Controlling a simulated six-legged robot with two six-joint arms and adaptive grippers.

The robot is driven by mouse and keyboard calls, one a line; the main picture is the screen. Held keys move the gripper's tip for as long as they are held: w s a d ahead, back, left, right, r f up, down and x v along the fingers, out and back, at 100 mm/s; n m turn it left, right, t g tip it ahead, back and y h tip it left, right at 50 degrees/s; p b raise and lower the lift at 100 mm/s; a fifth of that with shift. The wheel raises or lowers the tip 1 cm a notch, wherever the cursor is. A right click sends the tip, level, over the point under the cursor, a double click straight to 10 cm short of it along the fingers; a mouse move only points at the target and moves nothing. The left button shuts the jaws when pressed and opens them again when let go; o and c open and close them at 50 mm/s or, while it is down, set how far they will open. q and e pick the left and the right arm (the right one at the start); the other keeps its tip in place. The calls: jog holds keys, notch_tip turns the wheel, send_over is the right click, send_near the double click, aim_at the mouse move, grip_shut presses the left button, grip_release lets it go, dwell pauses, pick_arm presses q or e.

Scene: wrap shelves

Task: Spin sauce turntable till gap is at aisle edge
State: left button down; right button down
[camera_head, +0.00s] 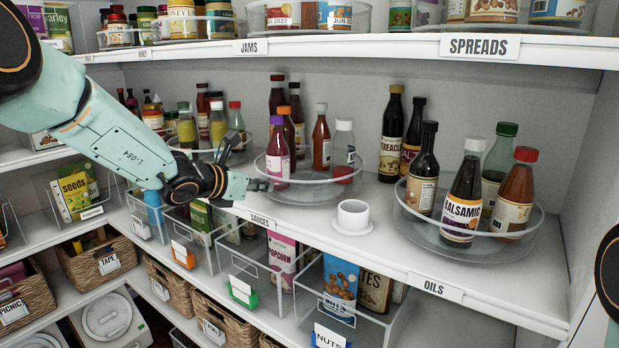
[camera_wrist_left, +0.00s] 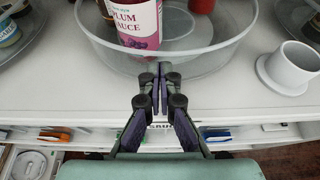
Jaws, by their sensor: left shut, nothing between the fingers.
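The clear round sauce turntable (camera_head: 312,197) stands above the SAUCES label on the middle shelf. It holds several bottles, including a plum sauce bottle (camera_head: 278,158) at its left front, a red bottle (camera_head: 321,140) farther back and a white-capped bottle (camera_head: 343,152) at the right. A bare stretch of its floor shows between the plum sauce and the white-capped bottle. My left gripper (camera_head: 262,185) is shut and empty at the turntable's left front. In the left wrist view its fingertips (camera_wrist_left: 160,72) are at the front wall, before the plum sauce; I cannot tell whether they touch. My right gripper is out of view.
A white cup on a saucer (camera_head: 352,215) stands close to the turntable's right front. The oils turntable (camera_head: 470,248) is farther right, with several tall bottles. Another turntable of jars (camera_head: 180,146) is behind my left arm. Clear bins and baskets sit below.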

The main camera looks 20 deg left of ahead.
pick_arm(q)
jog(key=shift+a, duration=0.15)
jog(key=shift+w+a+p, duration=0.7)
jog(key=shift+a+p, duration=0.15)
jog(key=shift+a, duration=0.05)
jog(key=shift+r, duration=0.15)
jog(key=shift+w+a+r+p, duration=0.1)
jog(key=shift+w+a+p, duration=0.1)
jog(key=shift+a+p, duration=0.15)
jog(key=shift+w+a+p, duration=0.5)
jog(key=shift+w+a, duration=0.05)
jog(key=shift+a, duration=0.05)
jog(key=shift+s, duration=0.1)
